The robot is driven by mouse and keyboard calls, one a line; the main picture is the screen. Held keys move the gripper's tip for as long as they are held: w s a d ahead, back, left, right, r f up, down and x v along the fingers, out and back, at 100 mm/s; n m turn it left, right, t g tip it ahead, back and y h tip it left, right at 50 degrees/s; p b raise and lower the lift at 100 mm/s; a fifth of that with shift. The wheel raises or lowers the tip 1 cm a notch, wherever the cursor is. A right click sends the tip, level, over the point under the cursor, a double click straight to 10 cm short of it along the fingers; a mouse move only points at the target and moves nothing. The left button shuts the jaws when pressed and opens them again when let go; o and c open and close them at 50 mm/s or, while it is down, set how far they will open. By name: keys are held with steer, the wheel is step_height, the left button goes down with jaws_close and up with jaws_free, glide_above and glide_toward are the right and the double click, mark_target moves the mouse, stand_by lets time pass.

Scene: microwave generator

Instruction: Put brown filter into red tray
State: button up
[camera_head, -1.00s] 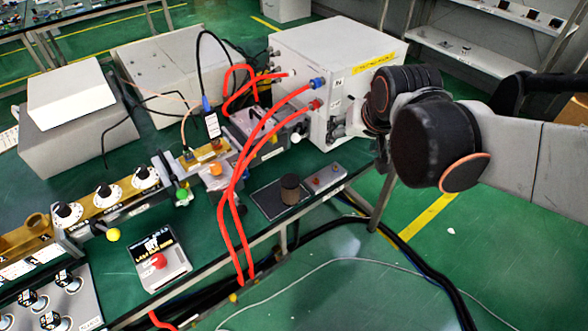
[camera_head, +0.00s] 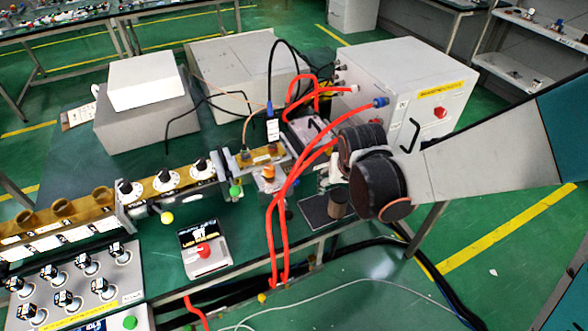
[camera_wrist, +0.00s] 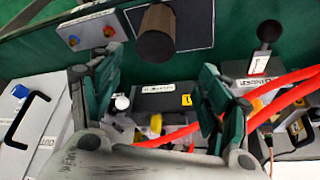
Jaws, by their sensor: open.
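A dark brown cylinder (camera_head: 337,203), which looks like the brown filter, stands upright on a black pad (camera_head: 314,211) near the bench's front edge. In the wrist view the brown cylinder (camera_wrist: 157,35) shows at the top centre, on its pad, beyond my fingertips. My gripper (camera_wrist: 160,65) is open and empty, its green-padded fingers apart. The cylinder lies beyond the gap and is not touched. In the head view my arm's dark wrist joints hang just right of the cylinder and hide the fingers. I see no tray that is clearly red.
Red hoses (camera_head: 272,235) loop over the bench left of the cylinder. A white cabinet (camera_head: 425,75) stands behind my wrist. A small box with a red button (camera_head: 203,251) sits front left. A lever with a black ball (camera_wrist: 269,32) shows in the wrist view.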

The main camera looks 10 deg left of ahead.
mark_target(337, 195)
steer(key=b+x, duration=0.1)
steer(key=x, duration=0.2)
steer(key=b+x, duration=0.1)
steer(key=x, duration=0.2)
steer(key=b+x, duration=0.1)
steer(key=x, duration=0.1)
steer(key=shift+s+f, duration=0.1)
steer(key=shift+f, duration=0.4)
steer(key=b+x, duration=0.2)
steer(key=x, duration=0.1)
steer(key=d+x, duration=0.1)
steer(key=x, duration=0.1)
steer(key=shift+f+b, duration=0.15)
steer(key=shift+b, duration=0.25)
steer(key=shift+s, duration=0.1)
steer(key=c, duration=1.3)
